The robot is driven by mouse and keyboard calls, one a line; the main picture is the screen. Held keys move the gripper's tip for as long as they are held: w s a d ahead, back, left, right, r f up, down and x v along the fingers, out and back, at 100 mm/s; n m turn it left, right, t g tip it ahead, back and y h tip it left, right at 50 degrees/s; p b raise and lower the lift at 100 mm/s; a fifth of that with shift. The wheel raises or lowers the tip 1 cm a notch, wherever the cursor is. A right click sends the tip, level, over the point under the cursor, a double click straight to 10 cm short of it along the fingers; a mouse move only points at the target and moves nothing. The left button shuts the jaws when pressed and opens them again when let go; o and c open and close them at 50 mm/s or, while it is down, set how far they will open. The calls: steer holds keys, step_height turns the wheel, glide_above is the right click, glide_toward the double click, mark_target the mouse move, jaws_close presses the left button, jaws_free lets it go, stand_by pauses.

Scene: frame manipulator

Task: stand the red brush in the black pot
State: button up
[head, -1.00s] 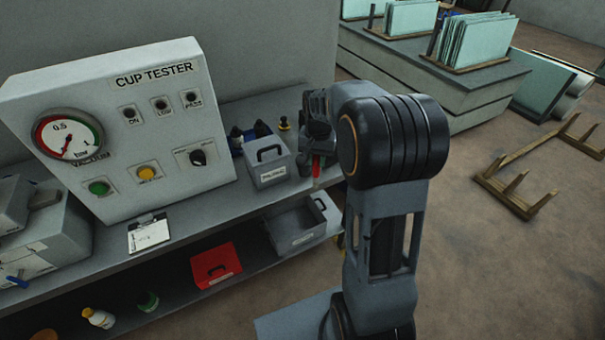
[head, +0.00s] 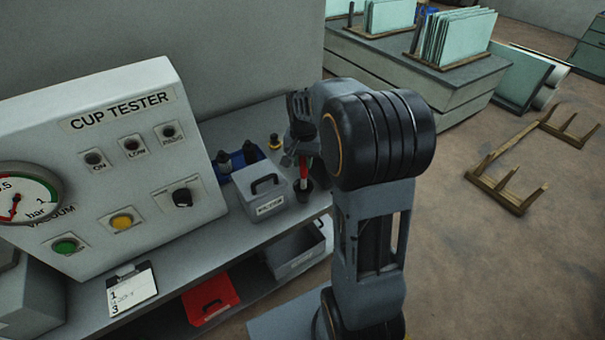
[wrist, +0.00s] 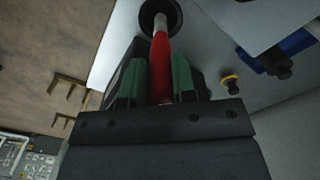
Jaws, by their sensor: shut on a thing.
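The red brush (wrist: 159,62) is between the green-padded fingers of my gripper (wrist: 160,80) in the wrist view. My gripper is shut on it. The brush's pale far end lies over or inside the round mouth of the black pot (wrist: 147,17); I cannot tell how deep it reaches. In the head view the red brush (head: 304,167) hangs roughly upright below my gripper (head: 302,150), directly above the black pot (head: 303,193). The pot stands on the bench near its right end. The arm hides part of the gripper.
A grey lidded box (head: 260,196) stands just left of the pot. Behind it are a blue tray (head: 230,164) with dark bottles and a small yellow-topped item (head: 275,142). The cup tester panel (head: 110,165) stands further left. The bench edge is close to the pot.

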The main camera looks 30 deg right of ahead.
mark_target(303, 179)
steer(key=shift+f, duration=2.5)
steer(key=shift+f, duration=0.15)
steer(key=o, duration=0.9)
step_height(303, 179, up, 12)
steer(key=s+a+n+t, duration=0.1)
steer(key=s+a+n, duration=0.1)
steer(key=s, duration=0.3)
steer(key=s+a+n+t, duration=0.2)
steer(key=s+a+n, duration=0.1)
steer(key=s+a, duration=0.1)
steer(key=s+a+n+t, duration=0.1)
steer(key=s+a+n, duration=0.1)
steer(key=s, duration=0.5)
steer(key=shift+a+r+n, duration=0.2)
steer(key=shift+a+n, duration=0.2)
steer(key=shift+a, duration=0.2)
